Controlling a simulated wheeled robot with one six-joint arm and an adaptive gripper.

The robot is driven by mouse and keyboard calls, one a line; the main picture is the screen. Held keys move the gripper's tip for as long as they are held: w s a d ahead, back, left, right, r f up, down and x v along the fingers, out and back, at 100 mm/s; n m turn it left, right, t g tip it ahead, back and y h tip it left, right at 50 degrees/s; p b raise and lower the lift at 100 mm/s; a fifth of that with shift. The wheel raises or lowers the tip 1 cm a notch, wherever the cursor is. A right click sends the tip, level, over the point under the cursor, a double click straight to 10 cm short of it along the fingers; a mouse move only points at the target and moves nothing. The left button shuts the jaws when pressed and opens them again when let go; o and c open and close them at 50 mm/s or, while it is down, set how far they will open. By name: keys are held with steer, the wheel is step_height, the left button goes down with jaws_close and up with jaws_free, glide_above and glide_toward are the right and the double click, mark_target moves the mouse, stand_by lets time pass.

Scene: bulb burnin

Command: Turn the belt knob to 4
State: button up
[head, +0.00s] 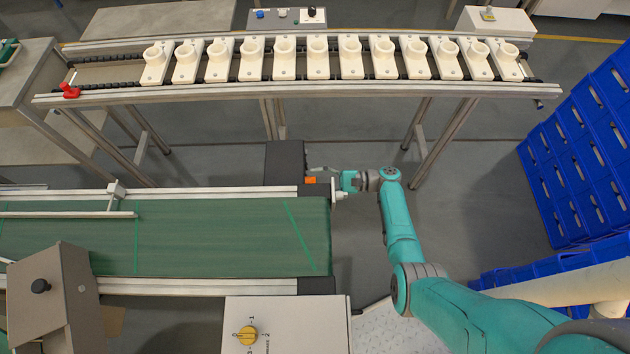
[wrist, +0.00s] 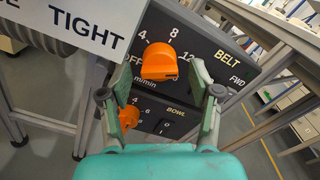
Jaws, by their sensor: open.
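The belt knob (wrist: 160,64) is orange and sits on a dark panel (wrist: 216,50) marked BELT, with OFF, 4, 8 and 12 around it. I cannot tell for sure which mark it points to. My gripper (wrist: 163,75) is open, its two fingers to the left and right of the belt knob, with no clear contact. A second orange knob (wrist: 130,116) sits lower left by the BOWL marking, partly hidden by the left finger. In the head view my gripper (head: 344,183) is at the right end of the conveyor, beside a small orange part (head: 311,180).
A white sign reading TIGHT (wrist: 85,22) covers the panel's upper left. A green conveyor belt (head: 200,235) lies left of my arm. A rack of white holders (head: 317,58) stands behind, and blue bins (head: 590,150) stand at right. A yellow knob (head: 248,336) sits on the front box.

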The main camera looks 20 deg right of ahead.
steer(key=shift+w+a, duration=0.15)
steer(key=shift+a, duration=0.25)
steer(key=shift+c, duration=0.2)
steer(key=c, duration=1.1)
